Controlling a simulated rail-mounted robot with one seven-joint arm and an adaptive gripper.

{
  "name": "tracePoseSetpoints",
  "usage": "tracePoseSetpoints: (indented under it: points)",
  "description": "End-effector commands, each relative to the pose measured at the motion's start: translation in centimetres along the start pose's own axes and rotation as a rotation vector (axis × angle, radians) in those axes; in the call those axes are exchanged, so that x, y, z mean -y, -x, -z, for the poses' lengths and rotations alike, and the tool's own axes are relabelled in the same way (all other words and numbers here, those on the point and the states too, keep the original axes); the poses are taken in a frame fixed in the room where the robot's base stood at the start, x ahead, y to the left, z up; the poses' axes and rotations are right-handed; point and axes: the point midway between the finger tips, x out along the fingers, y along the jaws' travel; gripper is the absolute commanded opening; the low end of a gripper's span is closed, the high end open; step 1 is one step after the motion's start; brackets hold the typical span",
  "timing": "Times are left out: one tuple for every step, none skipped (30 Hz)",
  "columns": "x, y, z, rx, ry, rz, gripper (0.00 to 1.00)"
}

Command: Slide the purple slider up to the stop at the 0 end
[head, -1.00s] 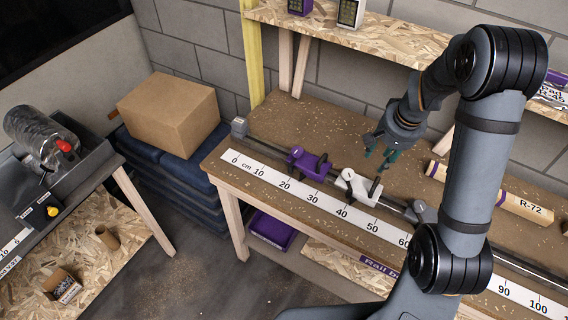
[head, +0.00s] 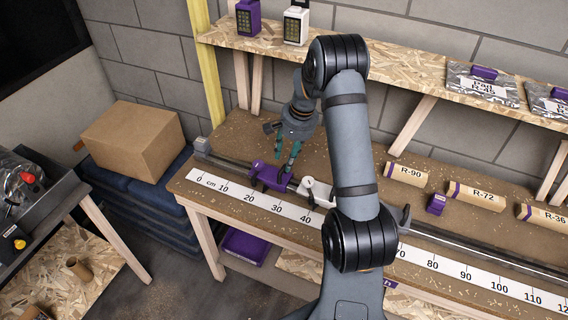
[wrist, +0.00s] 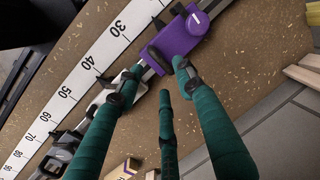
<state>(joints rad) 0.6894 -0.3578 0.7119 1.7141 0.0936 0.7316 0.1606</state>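The purple slider (head: 268,178) sits on the rail beside the ruler, around the 20 to 30 marks. It also shows in the wrist view (wrist: 190,32). The grey stop (head: 202,146) stands at the 0 end, with clear rail between it and the slider. My gripper (head: 287,166) is low over the rail, by the right side of the purple slider. In the wrist view its teal fingers (wrist: 158,82) are spread and hold nothing. One fingertip is close to the purple slider; I cannot tell whether they touch.
A white slider (head: 318,191) sits on the rail just right of the purple one, close to my fingers. The ruler (head: 243,200) runs along the bench front. Labelled tubes (head: 406,174) and a small purple block (head: 436,204) lie to the right. A shelf (head: 340,48) overhangs the bench.

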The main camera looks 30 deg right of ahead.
Motion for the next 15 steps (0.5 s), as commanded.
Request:
tracePoseSetpoints:
  points:
    - [-0.1,-0.8,0.0,0.004,-0.001,-0.002,0.37]
    - [-0.1,-1.3,0.0,0.004,-0.002,-0.002,0.37]
    - [-0.1,-1.9,0.0,0.003,-0.002,-0.002,0.37]
    - [-0.1,-2.4,0.0,0.002,-0.002,-0.002,0.37]
    - [-0.1,-2.8,0.0,0.002,-0.001,-0.001,0.37]
    - [0.0,-3.2,0.1,0.001,0.000,-0.001,0.37]
    - [0.0,-3.5,0.1,0.000,0.000,0.000,0.37]
    - [0.0,-3.8,0.0,0.001,0.000,0.000,0.37]
    - [0.0,-4.1,0.1,0.000,0.000,0.000,0.37]
    - [0.0,-4.2,0.1,-0.001,0.001,0.000,0.37]
    - [0.0,-4.4,0.1,-0.002,0.001,0.000,0.37]
    - [0.0,-4.5,0.1,-0.002,0.000,0.000,0.37]
    - [0.0,-4.6,0.1,-0.001,0.000,0.001,0.37]
    - [0.0,-4.6,0.1,-0.002,0.000,0.001,0.37]
    - [0.0,-4.7,0.1,-0.002,0.000,0.001,0.37]
